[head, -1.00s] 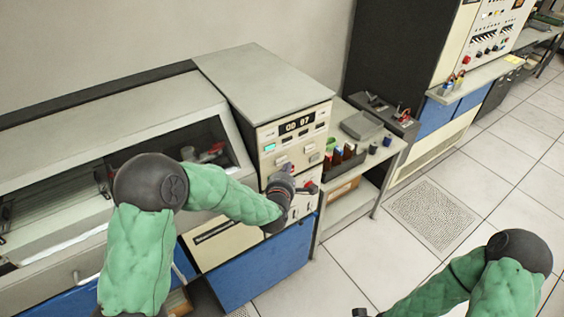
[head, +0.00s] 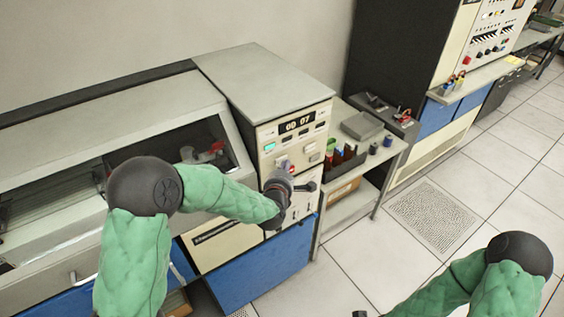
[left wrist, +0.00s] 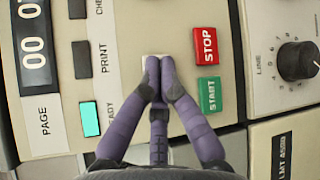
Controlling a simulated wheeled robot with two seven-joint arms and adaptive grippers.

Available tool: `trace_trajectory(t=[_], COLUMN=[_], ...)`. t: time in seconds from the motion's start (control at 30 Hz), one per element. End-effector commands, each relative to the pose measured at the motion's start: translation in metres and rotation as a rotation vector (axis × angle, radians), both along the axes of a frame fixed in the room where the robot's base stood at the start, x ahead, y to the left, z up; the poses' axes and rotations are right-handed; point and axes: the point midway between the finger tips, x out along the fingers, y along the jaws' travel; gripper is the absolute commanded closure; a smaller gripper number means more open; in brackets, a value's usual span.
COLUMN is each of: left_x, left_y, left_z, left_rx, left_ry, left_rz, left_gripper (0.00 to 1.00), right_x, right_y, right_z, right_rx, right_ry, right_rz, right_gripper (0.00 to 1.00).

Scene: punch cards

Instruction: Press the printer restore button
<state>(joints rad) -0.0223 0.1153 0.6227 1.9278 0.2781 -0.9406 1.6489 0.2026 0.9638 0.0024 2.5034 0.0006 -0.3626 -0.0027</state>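The printer's control panel (head: 292,135) faces me, with a lit cyan lamp and a page counter. My left gripper (head: 285,166) is at the panel, below the counter. In the left wrist view my left gripper (left wrist: 160,68) has its purple fingertips together and empty, over a pale button (left wrist: 149,59) that they mostly cover. Its label is hidden, and I cannot tell whether the tips touch it. A red STOP button (left wrist: 206,46) and a green START button (left wrist: 209,95) sit to the right. Only a dark bit of my right gripper (head: 360,313) may show at the bottom edge.
A black LINE knob (left wrist: 298,61) is right of the buttons. Beside the printer a low table (head: 385,160) holds bottles and boxes. A tall cabinet (head: 405,55) stands behind. The tiled floor (head: 345,265) at the right is clear around a vent grate (head: 430,215).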

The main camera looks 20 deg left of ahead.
Motion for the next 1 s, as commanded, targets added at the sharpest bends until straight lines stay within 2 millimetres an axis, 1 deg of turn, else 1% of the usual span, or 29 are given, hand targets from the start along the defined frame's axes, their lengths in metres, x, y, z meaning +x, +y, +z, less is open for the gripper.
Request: trace_trajectory(t=[0.7,1.0], left_x=[0.0047,0.0046], left_y=[0.0063,0.0059], left_z=[0.0,0.0005], left_rx=[0.0,0.0], left_ry=[-0.002,-0.002], left_rz=[0.001,0.001], left_gripper=[1.0,1.0], right_x=[0.0,0.0], right_y=[0.0,0.0], right_z=[-0.0078,-0.0073], right_rx=[0.0,0.0], right_ry=[0.0,0.0], right_rz=[0.0,0.0], right_gripper=[1.0,1.0])
